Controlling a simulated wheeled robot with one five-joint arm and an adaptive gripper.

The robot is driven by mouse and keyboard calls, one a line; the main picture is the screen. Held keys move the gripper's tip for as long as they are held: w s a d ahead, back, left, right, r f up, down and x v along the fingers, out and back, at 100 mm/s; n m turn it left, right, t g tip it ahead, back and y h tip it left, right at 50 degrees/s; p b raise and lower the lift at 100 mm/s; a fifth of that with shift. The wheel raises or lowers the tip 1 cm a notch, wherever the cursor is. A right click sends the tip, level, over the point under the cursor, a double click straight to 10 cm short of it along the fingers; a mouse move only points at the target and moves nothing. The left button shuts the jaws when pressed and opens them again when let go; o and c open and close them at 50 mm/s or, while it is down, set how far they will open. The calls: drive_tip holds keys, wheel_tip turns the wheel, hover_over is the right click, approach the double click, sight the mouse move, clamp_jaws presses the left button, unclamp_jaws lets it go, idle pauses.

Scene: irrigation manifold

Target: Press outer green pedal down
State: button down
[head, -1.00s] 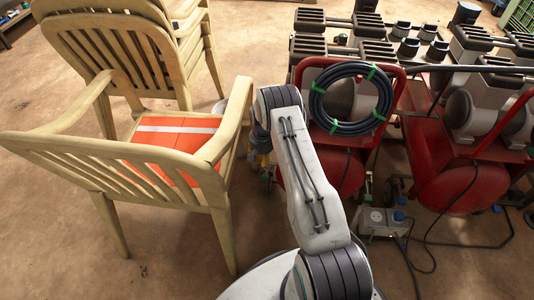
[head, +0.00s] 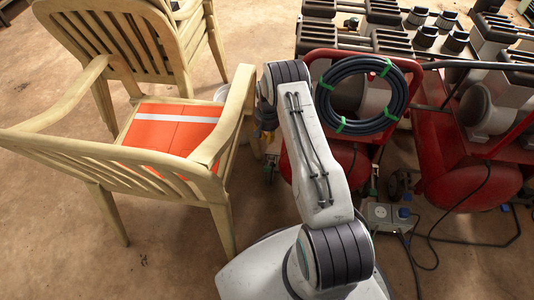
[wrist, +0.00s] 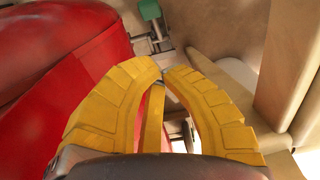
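A green pedal (wrist: 150,10) with a flat pad on a short grey stem shows at the top of the wrist view. Grey metal parts (wrist: 150,44) lie just below it. It is the only green pedal I can make out, and I cannot tell if it is the outer one. My gripper (wrist: 162,74) has two curved yellow fingers whose tips meet or nearly meet. It holds nothing that I can see, and its tips are apart from the pedal in the picture, below it. In the head view my arm mostly hides the gripper, and the pedal cannot be made out.
A red tank (wrist: 60,75) fills the left of the wrist view. A beige chair (head: 228,120) with an orange-red seat stands left of my arm. A red cart (head: 312,70) with a coiled dark hose (head: 402,88) stands right. A cable and socket box (head: 385,216) lie on the floor.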

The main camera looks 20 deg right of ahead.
drive_tip(key=b, duration=0.3)
approach(266, 167)
drive_tip(key=w+f, duration=0.1)
drive_tip(key=w+d+f, duration=0.1)
drive_tip(key=f, duration=0.1)
drive_tip(key=w+d+f, duration=0.1)
drive_tip(key=f, duration=0.1)
drive_tip(key=shift+w+f, duration=0.1)
drive_tip(key=shift+s+a+f, duration=0.3)
drive_tip(key=shift+s+f, duration=0.25)
drive_tip(key=shift+f, duration=0.1)
drive_tip(key=shift+s+a+f+b, duration=0.3)
drive_tip(key=shift+s+f, duration=0.15)
drive_tip(key=shift+f, duration=0.2)
drive_tip(key=shift+s+a+f+b, duration=0.45)
drive_tip(key=shift+s+f+b, duration=0.15)
drive_tip(key=shift+f+b, duration=0.1)
drive_tip(key=f+b, duration=0.1)
drive_tip(key=b, duration=0.1)
drive_tip(key=s+a+f+b, duration=0.1)
drive_tip(key=b, duration=0.1)
drive_tip(key=s+f+b, duration=0.1)
drive_tip(key=f, duration=0.1)
drive_tip(key=shift+s+a+f+b, duration=0.1)
drive_tip(key=shift+a+b, duration=0.15)
drive_tip(key=shift+b, duration=0.15)
